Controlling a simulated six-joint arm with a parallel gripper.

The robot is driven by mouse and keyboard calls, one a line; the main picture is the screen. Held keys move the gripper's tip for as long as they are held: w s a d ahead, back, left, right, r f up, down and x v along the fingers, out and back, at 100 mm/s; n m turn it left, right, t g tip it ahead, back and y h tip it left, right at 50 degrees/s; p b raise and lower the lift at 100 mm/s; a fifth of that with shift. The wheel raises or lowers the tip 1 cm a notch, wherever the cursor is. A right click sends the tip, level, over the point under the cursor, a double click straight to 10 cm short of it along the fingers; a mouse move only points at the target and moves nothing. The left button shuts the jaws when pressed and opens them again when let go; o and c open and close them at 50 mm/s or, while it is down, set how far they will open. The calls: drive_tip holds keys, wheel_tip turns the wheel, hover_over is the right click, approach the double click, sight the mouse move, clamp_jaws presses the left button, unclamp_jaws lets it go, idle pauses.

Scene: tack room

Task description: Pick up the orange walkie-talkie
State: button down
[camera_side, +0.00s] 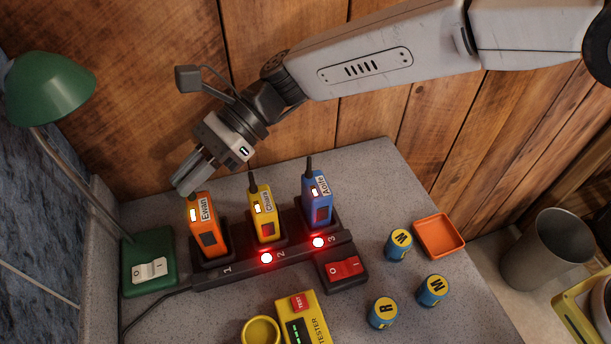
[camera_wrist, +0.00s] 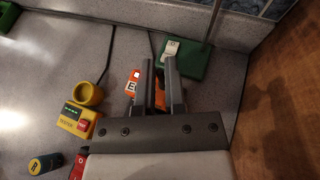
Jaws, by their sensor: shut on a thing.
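The orange walkie-talkie (camera_side: 208,236), labelled Ewan, stands upright at bay 1 of the black charger strip (camera_side: 213,281). I cannot tell whether it is fully seated. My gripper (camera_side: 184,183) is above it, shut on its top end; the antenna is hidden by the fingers. In the wrist view, the orange walkie-talkie (camera_wrist: 132,82) shows beside and between the fingers of my gripper (camera_wrist: 158,72). A yellow walkie-talkie (camera_side: 264,220) stands in bay 2 and a blue one (camera_side: 319,205), labelled Aoife, in bay 3. Red lights glow at bays 2 and 3; none shows at bay 1.
A green lamp (camera_side: 150,286) stands close on the left. A red rocker switch (camera_side: 345,268) joins the strip. A yellow tester (camera_side: 304,318), three blue-and-yellow batteries (camera_side: 399,251) and an orange tray (camera_side: 438,235) lie in front and right. A wooden wall (camera_side: 370,110) is behind.

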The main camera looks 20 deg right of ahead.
sight(197, 194)
wheel_tip(197, 194, up, 16)
idle(0.5)
drive_tip(key=shift+r, duration=0.1)
idle(0.4)
